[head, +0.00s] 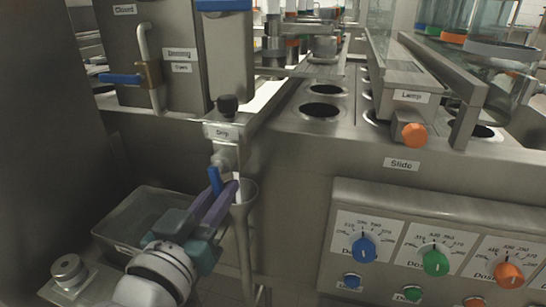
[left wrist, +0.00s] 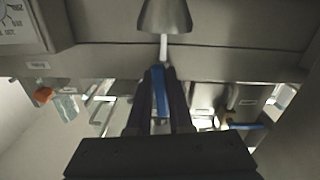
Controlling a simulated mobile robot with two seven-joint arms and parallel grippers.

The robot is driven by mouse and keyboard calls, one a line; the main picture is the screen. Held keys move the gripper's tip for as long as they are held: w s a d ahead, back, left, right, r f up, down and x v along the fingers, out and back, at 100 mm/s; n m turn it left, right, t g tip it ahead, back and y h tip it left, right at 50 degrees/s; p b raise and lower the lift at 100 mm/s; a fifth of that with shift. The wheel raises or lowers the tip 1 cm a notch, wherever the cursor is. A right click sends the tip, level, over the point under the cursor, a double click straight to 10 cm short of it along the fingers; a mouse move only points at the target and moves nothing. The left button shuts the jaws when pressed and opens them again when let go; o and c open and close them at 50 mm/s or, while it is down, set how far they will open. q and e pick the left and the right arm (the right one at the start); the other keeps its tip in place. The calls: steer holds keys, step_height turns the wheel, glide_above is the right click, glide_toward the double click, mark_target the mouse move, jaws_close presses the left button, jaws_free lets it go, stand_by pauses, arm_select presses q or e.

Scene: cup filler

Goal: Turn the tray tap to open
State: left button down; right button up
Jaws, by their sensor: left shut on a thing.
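The tap with a blue lever (head: 214,178) sits on a metal body under a label that seems to read "Drip" (head: 222,132). My left gripper (head: 222,191) reaches up from below and is shut on this blue lever. In the left wrist view, the lever (left wrist: 159,90) lies lengthwise between the two dark fingers of the gripper (left wrist: 160,78). The lever's lower part is partly hidden by the fingers in the head view. My right gripper is in neither view.
A metal funnel (head: 246,192) with a pipe stands close right of the fingers. A grey tray (head: 118,222) lies left below. Another blue-levered valve (head: 122,79) is at upper left. A knob panel (head: 400,215) and an orange knob (head: 414,134) are to the right.

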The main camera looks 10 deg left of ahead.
arm_select(q)
steer(key=shift+a+m, duration=0.2)
steer(key=shift+m, duration=0.4)
steer(key=c, duration=0.8)
jaws_free()
steer(key=s+p, duration=0.1)
steer(key=s, duration=0.9)
steer(key=shift+a+p, duration=0.2)
steer(key=shift+p, duration=0.2)
